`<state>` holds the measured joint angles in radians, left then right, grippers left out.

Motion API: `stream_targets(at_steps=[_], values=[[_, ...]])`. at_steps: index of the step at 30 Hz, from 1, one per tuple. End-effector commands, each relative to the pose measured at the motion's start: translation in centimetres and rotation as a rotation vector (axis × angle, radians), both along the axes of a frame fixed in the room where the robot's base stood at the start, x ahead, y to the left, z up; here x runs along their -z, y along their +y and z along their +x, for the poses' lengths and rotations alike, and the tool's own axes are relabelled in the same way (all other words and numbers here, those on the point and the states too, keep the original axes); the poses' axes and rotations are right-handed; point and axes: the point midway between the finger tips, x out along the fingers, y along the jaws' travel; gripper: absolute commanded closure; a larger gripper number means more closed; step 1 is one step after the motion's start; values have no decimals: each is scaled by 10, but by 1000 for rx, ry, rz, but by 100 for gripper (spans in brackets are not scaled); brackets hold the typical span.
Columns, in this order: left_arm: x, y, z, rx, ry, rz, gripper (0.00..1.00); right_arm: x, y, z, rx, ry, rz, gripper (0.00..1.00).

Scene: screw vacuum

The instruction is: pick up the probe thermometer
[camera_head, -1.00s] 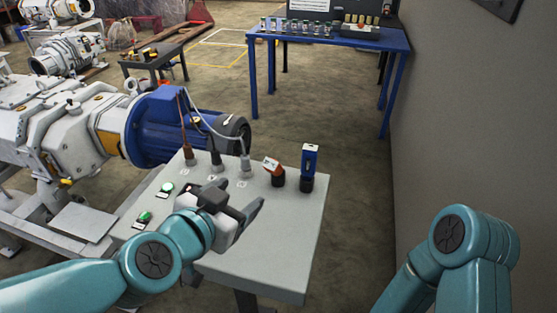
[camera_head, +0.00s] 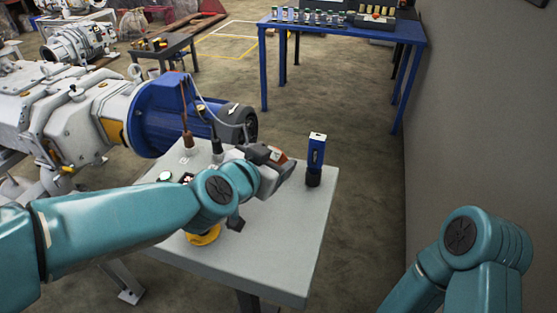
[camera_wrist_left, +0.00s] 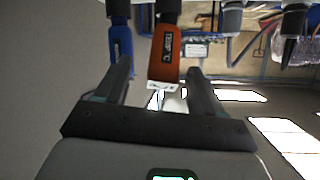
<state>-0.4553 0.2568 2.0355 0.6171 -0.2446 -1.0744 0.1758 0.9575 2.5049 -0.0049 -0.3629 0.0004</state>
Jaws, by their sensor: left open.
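An orange handheld device, which I take to be the probe thermometer, shows in the left wrist view (camera_wrist_left: 165,52) with a dark label and a pale end. My left gripper (camera_head: 284,168) is at this device above the grey table. In the left wrist view its two fingers (camera_wrist_left: 158,74) are apart, one on each side of the device's pale end, with gaps visible. My right arm is at the lower right of the head view; its gripper is out of sight.
A blue upright device (camera_head: 316,158) stands close to the right on the grey table (camera_head: 285,265). Brown (camera_head: 187,138) and black (camera_head: 216,148) probes with cables stand to the left. A blue motor (camera_head: 165,115) is behind. A yellow round thing (camera_head: 203,237) sits below my arm.

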Motion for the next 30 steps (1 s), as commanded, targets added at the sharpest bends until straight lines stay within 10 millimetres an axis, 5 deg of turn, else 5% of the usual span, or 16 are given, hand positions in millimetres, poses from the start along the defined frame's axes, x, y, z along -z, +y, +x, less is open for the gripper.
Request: stream_targets(at_steps=[9, 17, 22, 24, 30], values=[[18, -16, 41, 0, 2, 1, 32, 12, 0, 0, 0, 0, 0, 57], [18, -16, 44, 0, 0, 0, 32, 12, 0, 0, 0, 0, 0, 57], [18, -16, 43, 0, 0, 0, 87, 12, 0, 0, 0, 0, 0, 57], [18, -16, 43, -1, 0, 0, 95, 12, 0, 0, 0, 0, 0, 57], [17, -17, 43, 0, 0, 0, 96, 11, 0, 0, 0, 0, 0, 57]])
